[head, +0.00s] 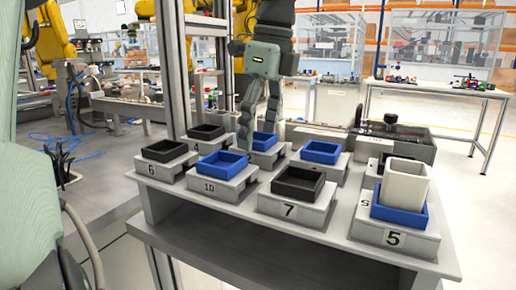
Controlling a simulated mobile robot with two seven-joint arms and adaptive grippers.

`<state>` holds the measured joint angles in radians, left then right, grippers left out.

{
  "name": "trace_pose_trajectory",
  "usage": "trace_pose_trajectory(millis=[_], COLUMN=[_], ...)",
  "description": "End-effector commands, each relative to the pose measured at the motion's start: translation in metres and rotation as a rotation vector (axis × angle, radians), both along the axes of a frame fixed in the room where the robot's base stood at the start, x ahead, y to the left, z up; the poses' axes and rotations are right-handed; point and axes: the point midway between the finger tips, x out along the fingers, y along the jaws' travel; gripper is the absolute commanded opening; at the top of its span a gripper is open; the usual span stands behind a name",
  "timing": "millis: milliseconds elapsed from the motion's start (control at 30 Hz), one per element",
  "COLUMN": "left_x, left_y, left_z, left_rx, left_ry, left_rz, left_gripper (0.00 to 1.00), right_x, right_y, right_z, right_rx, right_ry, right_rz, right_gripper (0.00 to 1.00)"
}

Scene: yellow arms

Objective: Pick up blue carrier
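Several blue carriers sit on grey numbered stands: one (222,160) on stand 10, one (264,143) behind it under my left gripper, one (320,154) to the right, and one (399,217) on stand 5 with a white open box (404,181) in it. My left gripper (258,134) points down from the top of the head view, fingers spread apart. Its fingertips are at the rear middle blue carrier and partly cover it. Nothing shows held between them; I cannot tell whether they touch the carrier. My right gripper is not in view.
Black carriers stand on stand 6 (165,150), at the back left (206,132) and on stand 7 (298,183). The grey table (230,219) is crowded with stands. A metal post (177,65) rises behind its left side. A dark-topped box (397,132) stands behind.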

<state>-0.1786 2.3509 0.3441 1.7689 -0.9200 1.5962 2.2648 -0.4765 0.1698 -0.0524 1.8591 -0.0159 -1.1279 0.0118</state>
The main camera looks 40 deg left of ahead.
Motion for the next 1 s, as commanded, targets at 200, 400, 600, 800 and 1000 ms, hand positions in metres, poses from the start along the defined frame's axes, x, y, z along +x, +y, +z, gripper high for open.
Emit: trace_pose_trajectory(millis=[200, 400, 600, 800, 1000], left_x=[0.000, 0.000, 0.000, 0.000, -0.001], left_y=[0.000, 0.000, 0.000, 0.001, 0.007], left_z=[0.000, 0.000, 0.001, 0.002, 0.011], left_rx=[0.000, 0.000, 0.000, 0.000, 0.000], left_ry=[0.000, 0.000, -0.001, -0.001, -0.001], left_rz=[0.000, 0.000, 0.000, 0.000, 0.000], left_gripper=[0.45, 0.20, 0.08, 0.08, 0.08], right_x=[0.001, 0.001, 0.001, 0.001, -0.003], right_y=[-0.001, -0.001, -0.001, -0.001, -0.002], right_z=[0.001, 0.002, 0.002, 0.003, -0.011], right_rx=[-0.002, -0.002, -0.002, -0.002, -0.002], right_ry=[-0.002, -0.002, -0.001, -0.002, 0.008], right_rz=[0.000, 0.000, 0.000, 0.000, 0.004], right_gripper=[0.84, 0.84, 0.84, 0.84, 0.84])
